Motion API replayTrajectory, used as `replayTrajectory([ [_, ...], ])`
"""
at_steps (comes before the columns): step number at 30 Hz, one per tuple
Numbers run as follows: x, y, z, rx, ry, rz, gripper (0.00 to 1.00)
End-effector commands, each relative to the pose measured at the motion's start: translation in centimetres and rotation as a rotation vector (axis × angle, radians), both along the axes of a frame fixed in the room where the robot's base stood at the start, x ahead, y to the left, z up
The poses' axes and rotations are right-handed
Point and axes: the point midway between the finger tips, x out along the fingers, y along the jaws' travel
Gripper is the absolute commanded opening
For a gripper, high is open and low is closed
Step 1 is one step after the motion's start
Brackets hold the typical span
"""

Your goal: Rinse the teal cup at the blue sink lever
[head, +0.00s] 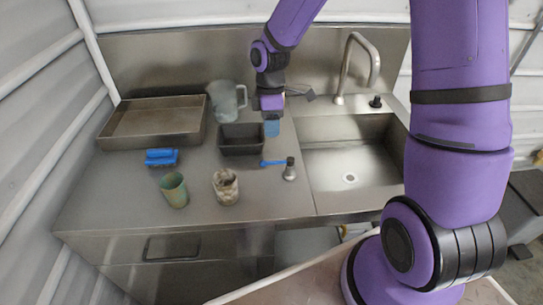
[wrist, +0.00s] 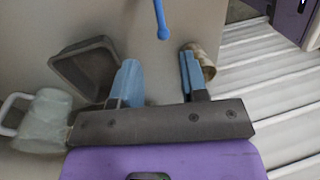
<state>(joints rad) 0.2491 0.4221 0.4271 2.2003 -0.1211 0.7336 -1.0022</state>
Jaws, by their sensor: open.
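The teal cup (head: 173,190) stands upright near the front left of the steel counter in the head view. It does not show in the wrist view. The blue lever (head: 273,162) sticks out left from a short metal post (head: 290,170) beside the sink (head: 350,165). The lever's blue end also shows at the top of the wrist view (wrist: 161,18). My gripper (head: 272,129) is above the counter behind the lever, well apart from the cup. In the wrist view its blue fingers (wrist: 160,78) are spread, with nothing between them.
A mottled beige cup (head: 226,187) stands right of the teal cup. A dark bin (head: 241,140), a clear pitcher (head: 227,99), a blue brush-like item (head: 161,157) and a metal tray (head: 153,121) occupy the back and left. A tall faucet (head: 374,65) rises behind the sink.

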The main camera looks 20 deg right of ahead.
Motion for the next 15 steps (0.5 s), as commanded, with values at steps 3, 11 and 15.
replayTrajectory([
  [3, -0.4, 0.1, -1.6, 0.0, 0.005, 0.001, 0.4],
  [11, -1.3, 0.4, -6.1, 0.0, 0.004, 0.0, 0.4],
  [15, -1.6, 0.5, -8.1, -0.001, 0.004, -0.001, 0.4],
])
